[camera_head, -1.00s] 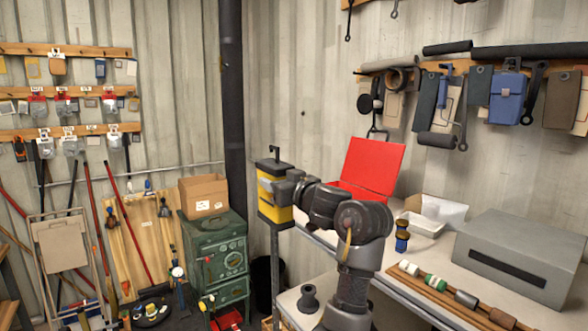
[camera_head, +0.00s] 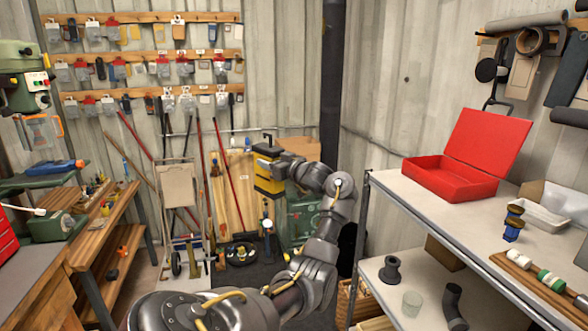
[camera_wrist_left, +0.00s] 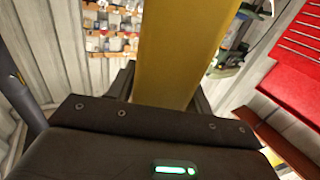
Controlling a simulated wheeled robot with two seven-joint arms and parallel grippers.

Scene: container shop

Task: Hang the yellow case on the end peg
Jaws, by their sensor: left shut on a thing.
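The yellow case (camera_head: 265,184) has black bands and a black top with a handle. My left gripper (camera_head: 282,166) is shut on it from the right and holds it in the air, roughly upright, in front of the back wall. In the left wrist view the case (camera_wrist_left: 185,50) is a plain yellow slab that fills the middle, with the fingertips hidden around it. Wooden peg rails (camera_head: 165,17) with several hung packets run along the back wall, well apart from the case. I cannot tell which peg is the end peg. My right gripper is out of view.
A shelf unit (camera_head: 415,200) at right bears an open red box (camera_head: 450,178). A wooden bench (camera_head: 95,235) and a green drill press (camera_head: 22,78) stand at left. Long-handled tools and a folded stepladder (camera_head: 177,190) lean at the back wall. Some floor shows between.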

